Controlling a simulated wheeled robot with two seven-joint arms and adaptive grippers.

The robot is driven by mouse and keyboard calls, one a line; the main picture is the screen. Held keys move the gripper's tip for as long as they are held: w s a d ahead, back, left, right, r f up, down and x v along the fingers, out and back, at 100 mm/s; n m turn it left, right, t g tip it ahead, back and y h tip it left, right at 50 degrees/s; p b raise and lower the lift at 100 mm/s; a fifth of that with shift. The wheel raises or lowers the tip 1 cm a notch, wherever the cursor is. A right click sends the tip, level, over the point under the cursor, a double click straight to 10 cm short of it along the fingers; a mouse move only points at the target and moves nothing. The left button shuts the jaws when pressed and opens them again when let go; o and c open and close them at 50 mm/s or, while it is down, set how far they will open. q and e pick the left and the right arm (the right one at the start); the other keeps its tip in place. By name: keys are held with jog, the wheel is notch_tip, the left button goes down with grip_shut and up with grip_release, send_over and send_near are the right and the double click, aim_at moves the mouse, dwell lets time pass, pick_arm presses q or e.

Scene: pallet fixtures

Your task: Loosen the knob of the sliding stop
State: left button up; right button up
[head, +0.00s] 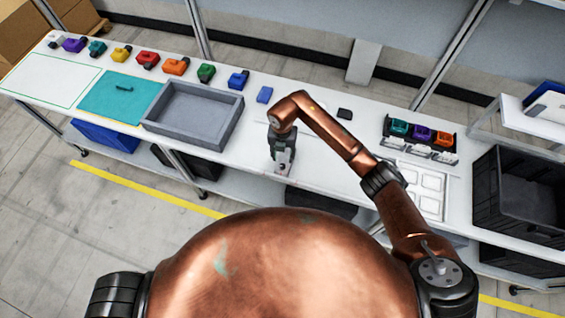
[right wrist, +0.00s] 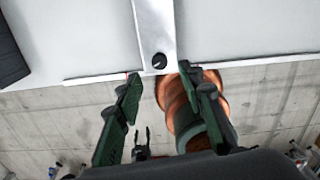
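The stop's knob (right wrist: 160,60) is a small dark round knob on a pale grey metal strip (right wrist: 153,25), which reaches the table's edge in the right wrist view. My right gripper (right wrist: 160,74) is open, with one dark green finger on each side below the knob. The knob lies between the fingertips' lines, and I see no contact. In the head view my right gripper (head: 283,160) points down over the pale stop at the table's front edge and hides most of it. A small dark two-pronged shape, seemingly my left gripper (right wrist: 142,134), shows far below with its prongs apart.
A grey tray (head: 190,117) and a teal mat (head: 115,97) lie left on the table. Several coloured blocks line the back. A rack (head: 417,140) with coloured pieces stands right, beside a dark crate (head: 520,195). A dark object (right wrist: 8,55) stands at the wrist view's left.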

aim_at(282, 165)
notch_tip(282, 165, down, 7)
jog(key=shift+r+p, duration=0.2)
jog(key=shift+p, duration=0.3)
jog(key=shift+c, duration=0.6)
grip_shut()
